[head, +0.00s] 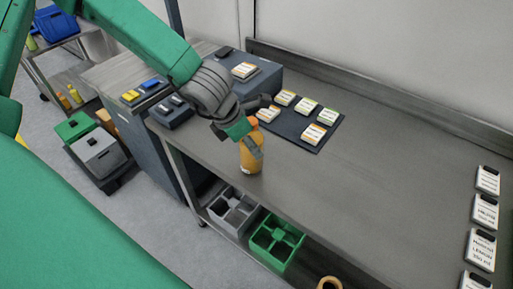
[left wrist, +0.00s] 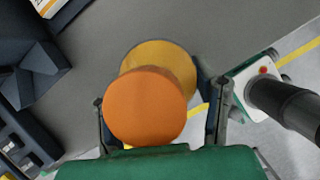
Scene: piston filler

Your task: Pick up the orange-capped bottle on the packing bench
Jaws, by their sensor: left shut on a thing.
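The orange-capped bottle (head: 251,156) has a yellow-orange body and is upright at the near edge of the packing bench (head: 350,190). I cannot tell whether its base touches the bench. My left gripper (head: 249,142) comes down from above and is shut on the bottle, its fingers on either side near the top. In the left wrist view the orange cap (left wrist: 145,106) faces the camera, with the yellow body (left wrist: 165,62) behind it, between the two fingers of the left gripper (left wrist: 162,115). My right gripper is not in view.
A dark mat (head: 300,134) with several labelled packs lies behind the bottle. More labelled packs (head: 484,214) line the right side. Grey (head: 233,211) and green (head: 276,241) divided crates sit below the bench's front edge. The bench middle is clear.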

